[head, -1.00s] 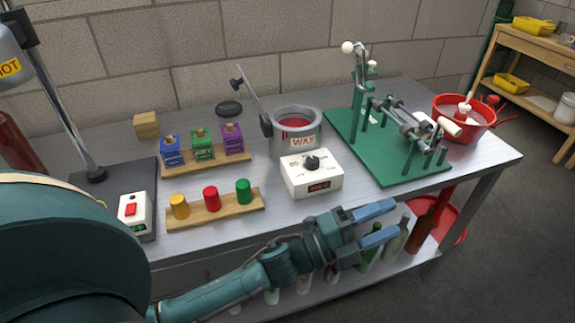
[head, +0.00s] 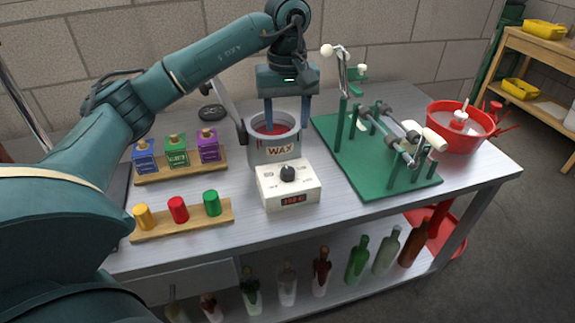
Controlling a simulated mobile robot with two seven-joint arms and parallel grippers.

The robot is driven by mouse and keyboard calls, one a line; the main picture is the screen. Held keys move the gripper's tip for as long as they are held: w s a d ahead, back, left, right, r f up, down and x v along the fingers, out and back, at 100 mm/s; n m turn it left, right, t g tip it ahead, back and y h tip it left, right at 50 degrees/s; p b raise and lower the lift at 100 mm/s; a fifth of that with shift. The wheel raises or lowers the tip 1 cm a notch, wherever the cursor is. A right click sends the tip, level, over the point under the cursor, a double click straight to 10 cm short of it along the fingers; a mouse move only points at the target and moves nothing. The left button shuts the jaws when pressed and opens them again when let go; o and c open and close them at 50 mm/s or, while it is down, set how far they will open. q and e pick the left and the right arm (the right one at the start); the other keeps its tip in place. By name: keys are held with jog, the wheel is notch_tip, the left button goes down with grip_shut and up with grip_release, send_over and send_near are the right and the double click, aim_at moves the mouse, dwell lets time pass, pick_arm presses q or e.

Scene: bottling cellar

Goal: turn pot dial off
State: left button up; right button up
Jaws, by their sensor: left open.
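The wax pot (head: 274,150) is a grey round pot labelled WAX with red wax inside. Its white control box (head: 289,186) stands in front, with a black dial (head: 287,173) on top and a lit red display on its front face. My left gripper (head: 288,117) points down over the pot, behind the dial. Its two blue fingers are apart with nothing seen between them. The fingertips are near the pot's opening, and I cannot tell whether they touch it. My right gripper is not in view.
A rack of small coloured bottles (head: 219,169) and a rack with yellow, red and green caps (head: 223,214) are on the left. A green-based corking device (head: 405,197) and a red bowl (head: 455,142) are on the right. Several bottles stand on the lower shelf.

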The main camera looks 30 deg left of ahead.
aim_at(288, 170)
pick_arm(q)
notch_tip(288, 170, down, 12)
jog(key=shift+d+r+p, duration=0.1)
jog(key=shift+p, duration=0.65)
jog(key=shift+f, duration=0.55)
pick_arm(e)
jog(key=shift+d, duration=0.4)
pick_arm(q)
jog(key=shift+c, duration=0.5)
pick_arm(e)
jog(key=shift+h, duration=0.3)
pick_arm(q)
jog(key=c, duration=0.9)
jog(key=shift+o, duration=0.2)
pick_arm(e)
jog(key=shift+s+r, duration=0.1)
